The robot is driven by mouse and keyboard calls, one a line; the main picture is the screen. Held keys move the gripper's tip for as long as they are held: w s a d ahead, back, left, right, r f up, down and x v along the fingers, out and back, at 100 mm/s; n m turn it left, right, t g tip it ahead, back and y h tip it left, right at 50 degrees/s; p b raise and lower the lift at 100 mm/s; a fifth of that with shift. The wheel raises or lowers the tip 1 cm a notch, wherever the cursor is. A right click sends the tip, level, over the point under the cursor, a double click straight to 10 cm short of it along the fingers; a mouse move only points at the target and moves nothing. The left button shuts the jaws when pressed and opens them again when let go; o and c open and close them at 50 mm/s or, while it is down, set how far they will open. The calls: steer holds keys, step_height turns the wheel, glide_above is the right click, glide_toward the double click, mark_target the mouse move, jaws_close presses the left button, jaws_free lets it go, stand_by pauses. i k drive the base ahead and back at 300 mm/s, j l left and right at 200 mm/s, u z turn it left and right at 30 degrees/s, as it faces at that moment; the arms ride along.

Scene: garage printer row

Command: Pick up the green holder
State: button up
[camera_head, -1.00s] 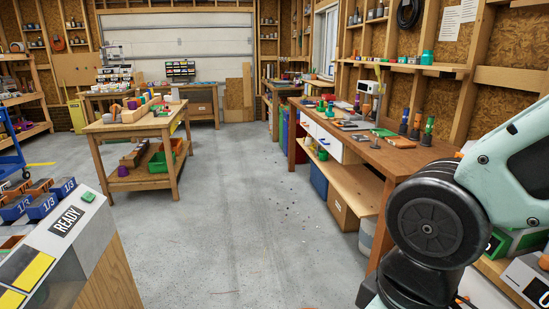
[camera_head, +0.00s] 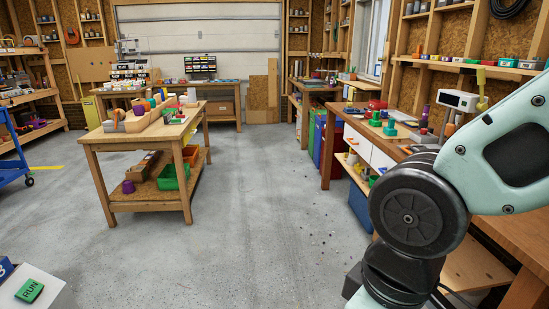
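Several green things show, and I cannot tell for sure which one is the green holder. A green piece (camera_head: 390,128) stands on the right workbench, just left of my arm. Another small green piece (camera_head: 375,121) lies close beside it. A small green item is also among the pieces on the middle wooden table (camera_head: 140,137). A green open bin (camera_head: 172,176) is on that table's lower shelf. My arm fills the right side of the view, and my gripper is out of the picture.
The right workbench (camera_head: 410,147) is partly hidden by my arm. A white display unit (camera_head: 457,101) stands on it. A wide strip of grey floor (camera_head: 270,210) is clear between the middle table and the workbench. A blue cart (camera_head: 12,165) is at the left edge.

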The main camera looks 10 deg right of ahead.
mark_target(375, 124)
steer(key=i, duration=1.95)
steer(key=i+z, duration=0.1)
steer(key=i, duration=0.35)
steer(key=i+j+z, duration=0.15)
steer(key=i, duration=0.3)
steer(key=i+j+z, duration=0.1)
steer(key=i, duration=0.35)
steer(key=i+j+z, duration=0.1)
steer(key=i, duration=0.35)
steer(key=i+j+z, duration=0.45)
steer(key=i, duration=0.15)
steer(key=i+j+z, duration=0.5)
